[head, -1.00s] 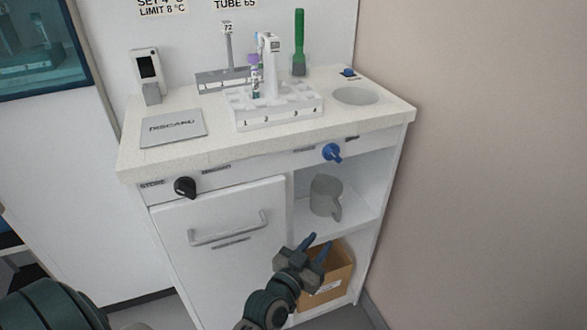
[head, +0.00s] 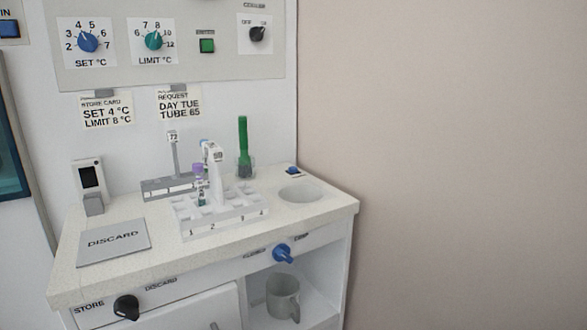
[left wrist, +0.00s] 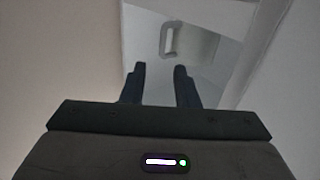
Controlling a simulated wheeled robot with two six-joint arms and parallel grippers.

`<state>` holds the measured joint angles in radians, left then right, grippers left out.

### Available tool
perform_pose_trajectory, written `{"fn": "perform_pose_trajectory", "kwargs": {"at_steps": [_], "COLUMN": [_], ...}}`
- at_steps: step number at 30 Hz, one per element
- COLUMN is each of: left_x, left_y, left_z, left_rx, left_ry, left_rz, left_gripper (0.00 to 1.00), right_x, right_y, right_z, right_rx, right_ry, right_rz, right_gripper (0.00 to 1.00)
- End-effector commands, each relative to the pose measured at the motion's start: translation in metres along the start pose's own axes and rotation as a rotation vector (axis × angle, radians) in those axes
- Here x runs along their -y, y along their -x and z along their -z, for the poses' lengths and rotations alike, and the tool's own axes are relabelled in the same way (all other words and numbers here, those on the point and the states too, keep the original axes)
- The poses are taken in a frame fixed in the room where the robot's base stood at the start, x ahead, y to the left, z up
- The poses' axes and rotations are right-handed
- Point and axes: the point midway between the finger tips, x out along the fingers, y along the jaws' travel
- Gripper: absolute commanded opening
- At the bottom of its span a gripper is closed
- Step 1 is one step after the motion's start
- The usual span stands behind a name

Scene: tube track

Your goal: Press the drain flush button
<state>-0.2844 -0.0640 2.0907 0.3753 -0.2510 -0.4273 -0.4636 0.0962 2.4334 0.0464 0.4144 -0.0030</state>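A small blue button (head: 292,170) sits on a dark base at the back right of the countertop, just behind the round grey drain basin (head: 301,191). The label by it is too small to read. In the left wrist view my left gripper (left wrist: 160,72) has its two dark fingers apart with nothing between them. It points toward a white surface with a pale handle (left wrist: 170,40), apart from it. Neither gripper shows in the head view, and the button is not in the left wrist view.
The countertop (head: 170,262) holds a white tube rack (head: 225,218) with a purple-capped tube, a green brush (head: 243,148) in a holder and a discard pad (head: 112,241). A blue knob (head: 282,253) and a black knob (head: 126,307) stick out in front. A grey jug (head: 283,298) stands below. A wall bounds the right.

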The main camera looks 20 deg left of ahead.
Motion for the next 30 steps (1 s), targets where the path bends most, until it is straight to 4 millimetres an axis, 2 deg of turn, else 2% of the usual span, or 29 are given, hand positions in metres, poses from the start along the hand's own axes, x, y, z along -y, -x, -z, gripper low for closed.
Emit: {"fn": "perform_pose_trajectory", "kwargs": {"at_steps": [1,3,4,30], "left_x": [0.0,0.0,0.0,0.0], "left_y": [0.0,0.0,0.0,0.0], "left_z": [0.0,0.0,0.0,0.0], "left_rx": [0.0,0.0,0.0,0.0], "left_ry": [0.0,0.0,0.0,0.0], "left_rz": [0.0,0.0,0.0,0.0], "left_gripper": [0.17,0.03,0.0,0.0], "right_x": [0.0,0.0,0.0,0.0], "right_y": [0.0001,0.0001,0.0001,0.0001], "right_z": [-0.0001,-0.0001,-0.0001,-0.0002], "right_rx": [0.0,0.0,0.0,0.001], "right_ry": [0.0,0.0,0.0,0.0], "right_rz": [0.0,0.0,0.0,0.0], "right_gripper": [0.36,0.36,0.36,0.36]}}
